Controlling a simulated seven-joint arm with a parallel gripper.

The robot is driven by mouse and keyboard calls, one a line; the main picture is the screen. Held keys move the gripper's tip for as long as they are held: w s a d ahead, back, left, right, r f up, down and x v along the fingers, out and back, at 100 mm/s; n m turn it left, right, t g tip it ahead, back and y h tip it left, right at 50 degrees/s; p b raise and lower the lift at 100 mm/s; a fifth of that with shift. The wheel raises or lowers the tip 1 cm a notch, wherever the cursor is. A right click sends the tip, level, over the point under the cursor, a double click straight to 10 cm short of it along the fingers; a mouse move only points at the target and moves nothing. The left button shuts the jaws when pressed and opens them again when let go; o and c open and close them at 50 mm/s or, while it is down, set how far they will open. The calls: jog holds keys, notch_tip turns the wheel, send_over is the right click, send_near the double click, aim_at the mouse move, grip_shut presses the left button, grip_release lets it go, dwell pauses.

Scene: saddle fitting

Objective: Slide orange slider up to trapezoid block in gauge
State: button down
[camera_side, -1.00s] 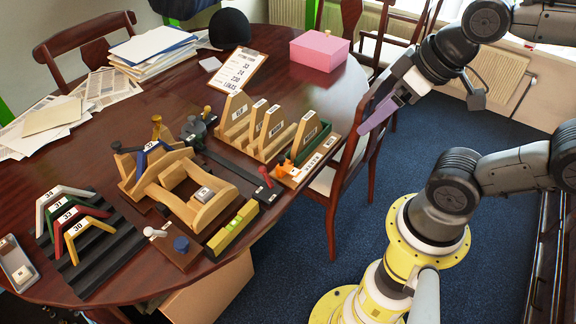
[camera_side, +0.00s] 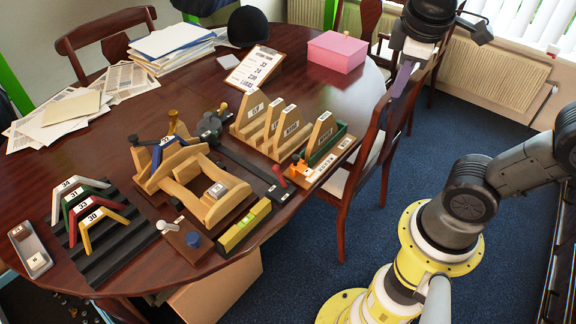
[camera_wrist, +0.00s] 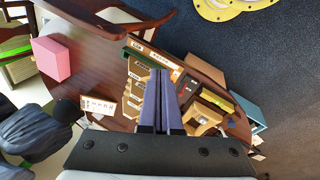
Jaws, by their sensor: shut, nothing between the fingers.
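The orange slider (camera_side: 298,168) sits on the labelled wooden base of the gauge (camera_side: 345,146), at the front right of the table in the side view. A wooden trapezoid block (camera_side: 322,132) stands in the gauge's green holder (camera_side: 330,147), behind and right of the slider, with a visible gap. My gripper (camera_side: 398,88) is above and right of the gauge, over the chair, apart from everything on the table. Its purple fingers are shut and empty; in the wrist view (camera_wrist: 160,75) they lie together. The slider is not clearly seen in the wrist view.
Several wooden wedge blocks (camera_side: 270,122) stand left of the gauge. A wooden clamp fixture (camera_side: 212,192) and a level (camera_side: 245,224) are farther left. A pink box (camera_side: 337,52) and clipboard (camera_side: 253,69) lie behind. A chair (camera_side: 372,150) stands at the table's right edge.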

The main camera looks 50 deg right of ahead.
jog(key=w+a+f+n+g+h, duration=0.2)
jog(key=w+a+f+n+h, duration=0.15)
jog(key=w, duration=0.55)
jog(key=w+a+f+n+g+h, duration=0.25)
jog(key=w+a+n+h, duration=0.2)
jog(key=w, duration=0.45)
jog(key=w+a+f+n+t+h, duration=0.1)
jog(key=a+f+n+t+h, duration=0.1)
jog(key=a+f, duration=0.3)
jog(key=w+a+f+n+t+h, duration=0.1)
jog(key=w+a+f+n+h, duration=0.15)
jog(key=f, duration=0.45)
jog(key=n+t, duration=0.2)
jog(key=n, duration=0.2)
send_near(293, 160)
jog(key=shift+m, duration=0.25)
jog(key=x, duration=0.7)
